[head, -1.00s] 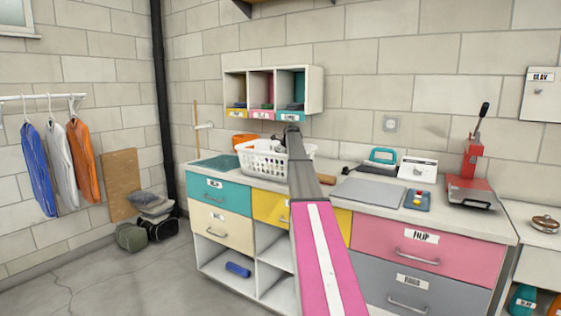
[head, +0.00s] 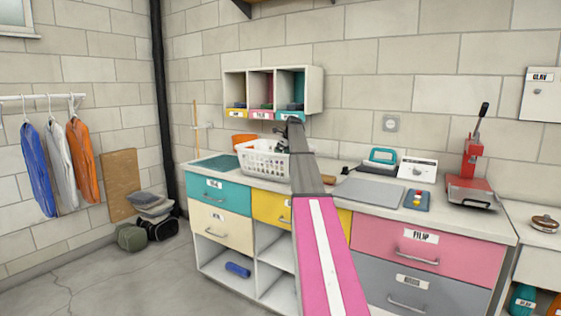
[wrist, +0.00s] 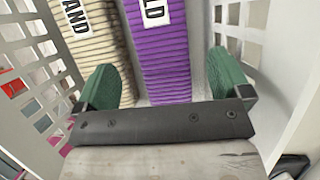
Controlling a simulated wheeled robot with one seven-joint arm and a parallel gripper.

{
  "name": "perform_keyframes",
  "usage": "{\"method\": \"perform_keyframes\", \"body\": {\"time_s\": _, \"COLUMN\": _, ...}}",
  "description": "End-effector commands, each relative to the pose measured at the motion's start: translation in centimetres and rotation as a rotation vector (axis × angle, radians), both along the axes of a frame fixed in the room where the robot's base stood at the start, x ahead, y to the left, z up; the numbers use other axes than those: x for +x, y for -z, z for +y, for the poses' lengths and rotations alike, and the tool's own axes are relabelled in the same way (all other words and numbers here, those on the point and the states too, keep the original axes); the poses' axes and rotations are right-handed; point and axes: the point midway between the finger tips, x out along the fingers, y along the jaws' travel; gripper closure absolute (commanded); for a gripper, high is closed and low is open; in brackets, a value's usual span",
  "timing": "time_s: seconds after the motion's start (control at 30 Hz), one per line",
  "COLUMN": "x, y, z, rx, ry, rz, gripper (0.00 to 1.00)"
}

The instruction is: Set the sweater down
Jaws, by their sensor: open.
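A purple ribbed folded garment (wrist: 165,45) with a white label ending in "LD" lies in the white basket (head: 262,165). A cream ribbed folded garment (wrist: 100,45) with a label ending in "AND" lies to its left. I cannot tell which is the sweater. My gripper (wrist: 162,74) is open, with its green finger pads well apart and the purple garment between them in the picture. No grip on either garment shows. In the head view my gripper (head: 282,134) is at the basket's top right, partly hidden by my arm. The basket walls (wrist: 30,65) flank the fingers.
The basket stands on the counter below a wall cubby (head: 310,90) with three labelled bins. A grey board (head: 368,191), a teal iron (head: 383,157) and a red press (head: 472,170) stand to the right. A teal mat (head: 216,162) lies left.

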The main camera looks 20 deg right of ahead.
Motion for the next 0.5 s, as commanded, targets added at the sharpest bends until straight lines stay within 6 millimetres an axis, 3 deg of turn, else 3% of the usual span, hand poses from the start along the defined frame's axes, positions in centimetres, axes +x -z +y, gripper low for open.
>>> {"method": "perform_keyframes", "body": {"time_s": 0.23, "x": -1.5, "y": -4.8, "z": -1.3, "rx": -0.001, "ry": 0.001, "rz": -0.002, "gripper": 0.04}}
{"method": "perform_keyframes", "body": {"time_s": 0.5, "x": -2.4, "y": -7.4, "z": -1.9, "rx": -0.001, "ry": 0.0, "rz": -0.001, "gripper": 0.04}}
